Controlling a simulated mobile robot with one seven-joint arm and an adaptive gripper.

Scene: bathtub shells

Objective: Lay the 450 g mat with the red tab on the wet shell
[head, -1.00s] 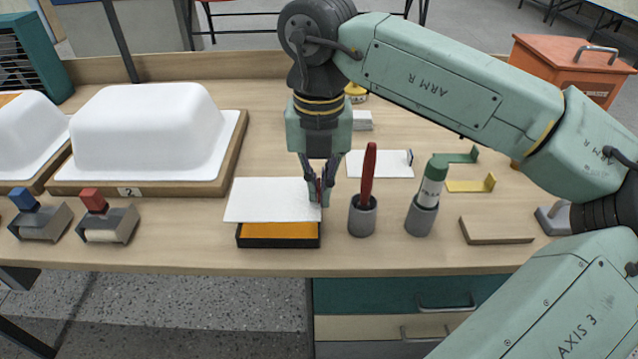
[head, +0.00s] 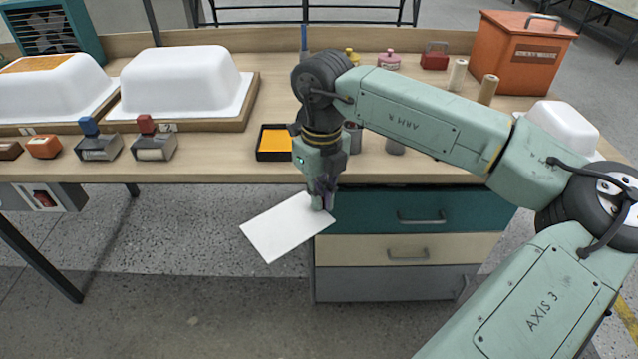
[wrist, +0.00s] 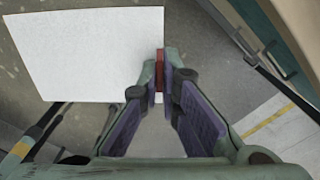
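My gripper (head: 322,205) is shut on the red tab (wrist: 159,72) at the edge of a white mat (head: 287,226). The mat stays flat and hangs out over the floor, in front of the bench edge; it also shows in the wrist view (wrist: 85,50). Its weight marking cannot be read. Two white tub shells stand upside down on wooden boards at the back left: one (head: 183,88) on a board marked 2, and one (head: 40,92) with an orange patch on top. A third white shell (head: 562,125) is partly behind my arm. I cannot tell which is wet.
A black tray (head: 262,156) with orange inside lies by the bench's front edge. Two stamp-like blocks, blue-topped (head: 98,145) and red-topped (head: 155,145), stand before the shells. Drawers (head: 400,250) are below. An orange box (head: 520,55) is at the back right.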

